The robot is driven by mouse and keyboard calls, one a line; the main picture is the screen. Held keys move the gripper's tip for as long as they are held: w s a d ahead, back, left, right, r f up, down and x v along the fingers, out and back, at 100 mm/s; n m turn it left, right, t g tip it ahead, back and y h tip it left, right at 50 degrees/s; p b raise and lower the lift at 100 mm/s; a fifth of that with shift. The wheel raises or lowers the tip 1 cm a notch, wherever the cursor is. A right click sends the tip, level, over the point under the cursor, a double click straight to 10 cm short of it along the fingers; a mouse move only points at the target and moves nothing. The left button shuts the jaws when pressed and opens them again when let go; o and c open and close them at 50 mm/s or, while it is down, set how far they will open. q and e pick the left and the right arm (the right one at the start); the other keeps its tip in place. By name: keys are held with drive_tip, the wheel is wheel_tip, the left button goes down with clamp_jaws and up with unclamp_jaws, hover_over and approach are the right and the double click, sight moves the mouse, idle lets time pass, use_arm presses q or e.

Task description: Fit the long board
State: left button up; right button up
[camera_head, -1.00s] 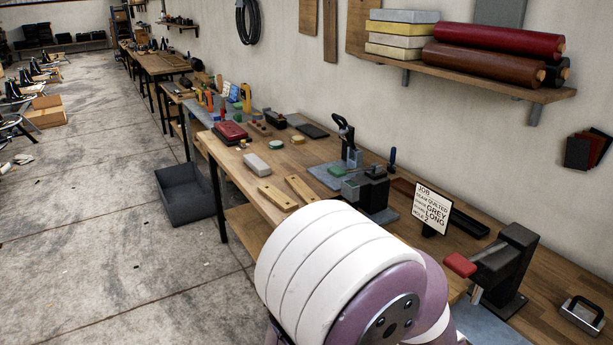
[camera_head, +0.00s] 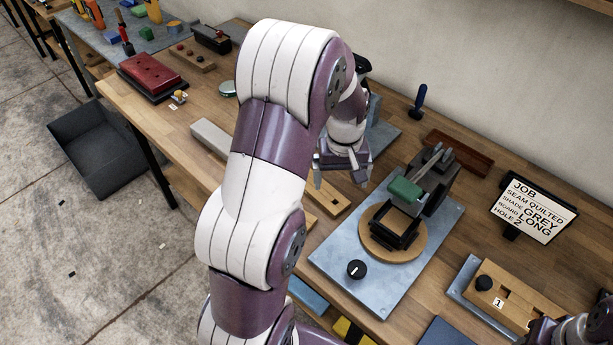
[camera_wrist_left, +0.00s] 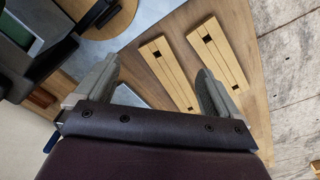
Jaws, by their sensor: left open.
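Two slim light-wood boards lie side by side on the bench, each with a slot and square holes. In the left wrist view, the left-hand board (camera_wrist_left: 171,76) and the right-hand board (camera_wrist_left: 218,54) show beyond my fingers; I cannot tell which is longer. In the head view my arm mostly hides them; part of one board (camera_head: 329,200) shows. My left gripper (camera_head: 343,177) is open and empty above the boards, apart from them.
A metal plate (camera_head: 330,262) carries a round wooden disc (camera_head: 414,243) with a black clamp and green pad (camera_head: 405,190). A wooden block marked 1 (camera_head: 520,305) with a black knob stands nearer. A pale bar (camera_head: 208,137) lies left of my arm.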

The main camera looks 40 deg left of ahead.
use_arm(q)
drive_tip(key=w+a+f+n, duration=0.1)
drive_tip(key=w+a+n, duration=0.55)
drive_tip(key=a, duration=0.45)
drive_tip(key=shift+n+g, duration=0.3)
drive_tip(key=shift+n, duration=0.45)
drive_tip(key=f+p, duration=0.1)
drive_tip(key=f, duration=0.3)
drive_tip(key=a+f+p, duration=0.1)
drive_tip(key=f, duration=0.3)
drive_tip(key=s+f+p, duration=0.1)
drive_tip(key=f+p, duration=0.1)
drive_tip(key=f, duration=0.2)
drive_tip(key=shift+a+f, duration=0.3)
drive_tip(key=shift+f, duration=0.05)
drive_tip(key=shift+w+f, duration=0.1)
drive_tip(key=shift+f, duration=0.15)
drive_tip(key=shift+r, duration=0.1)
drive_tip(key=c, duration=1.3)
use_arm(e)
drive_tip(key=r, duration=0.4)
drive_tip(key=shift+s+d+r, duration=0.15)
drive_tip(key=shift+s+d, duration=0.05)
drive_tip(key=shift+d, duration=0.15)
